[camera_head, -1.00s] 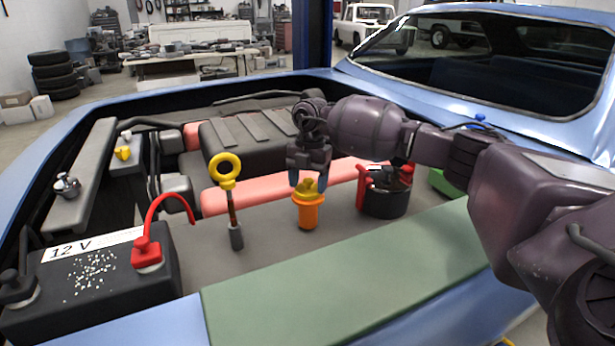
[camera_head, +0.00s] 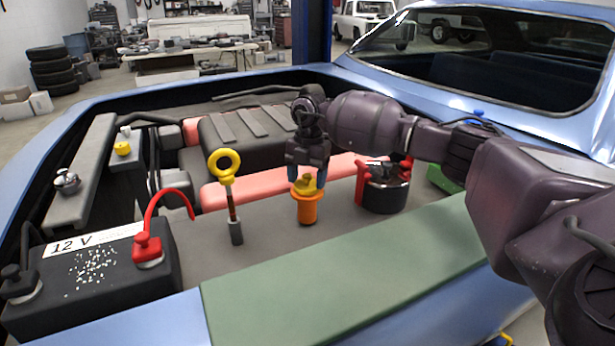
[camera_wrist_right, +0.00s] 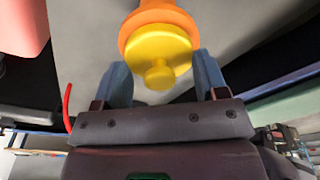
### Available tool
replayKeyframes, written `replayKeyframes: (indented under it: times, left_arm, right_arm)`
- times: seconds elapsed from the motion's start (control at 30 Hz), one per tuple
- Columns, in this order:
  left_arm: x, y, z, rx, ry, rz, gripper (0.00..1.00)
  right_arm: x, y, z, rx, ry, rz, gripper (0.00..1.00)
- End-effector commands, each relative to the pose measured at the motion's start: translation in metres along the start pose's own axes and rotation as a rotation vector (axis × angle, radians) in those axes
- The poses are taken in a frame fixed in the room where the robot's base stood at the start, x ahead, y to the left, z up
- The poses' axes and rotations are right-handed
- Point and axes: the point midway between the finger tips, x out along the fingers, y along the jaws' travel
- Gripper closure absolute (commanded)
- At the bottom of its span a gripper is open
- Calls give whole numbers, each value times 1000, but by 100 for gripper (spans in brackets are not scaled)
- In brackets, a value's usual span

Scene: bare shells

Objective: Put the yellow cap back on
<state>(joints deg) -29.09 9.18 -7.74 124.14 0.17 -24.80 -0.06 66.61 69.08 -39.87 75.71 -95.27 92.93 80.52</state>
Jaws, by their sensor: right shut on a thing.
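The yellow cap (camera_head: 307,188) is at the top of an orange filler neck (camera_head: 306,210) in the middle of the engine bay. In the right wrist view the yellow cap (camera_wrist_right: 158,55) shows its round disc and small knob, with the orange rim (camera_wrist_right: 150,18) right behind it. My right gripper (camera_head: 308,177) points down from above, its blue fingers on either side of the cap, shut on it. I cannot tell whether the cap is fully seated on the neck. My left gripper is not in view.
A yellow ring-handled dipstick (camera_head: 228,185) stands left of the neck. A black pot with red handles (camera_head: 385,195) stands to the right. A 12 V battery (camera_head: 95,280) is at front left, and a green pad (camera_head: 350,270) covers the front edge. A smaller yellow cap (camera_head: 122,149) sits at far left.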

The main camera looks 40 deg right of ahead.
Motion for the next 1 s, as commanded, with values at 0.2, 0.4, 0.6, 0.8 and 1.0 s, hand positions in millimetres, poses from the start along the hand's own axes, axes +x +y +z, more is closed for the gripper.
replayKeyframes:
  times: [0.2, 0.4, 0.6, 0.8, 1.0]
  left_arm:
    - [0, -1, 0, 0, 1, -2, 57]
    - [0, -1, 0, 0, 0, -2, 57]
    - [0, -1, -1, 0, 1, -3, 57]
    - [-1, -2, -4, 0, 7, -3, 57]
    - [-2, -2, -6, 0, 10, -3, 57]
  right_arm:
    - [0, 0, 0, 0, 0, 0, 56]
    - [0, 0, 0, 0, 0, 0, 56]
    - [0, 0, 0, 0, 0, 0, 56]
    - [-1, 0, 0, 0, -1, 0, 56]
    - [0, 0, 0, 0, 0, 0, 56]
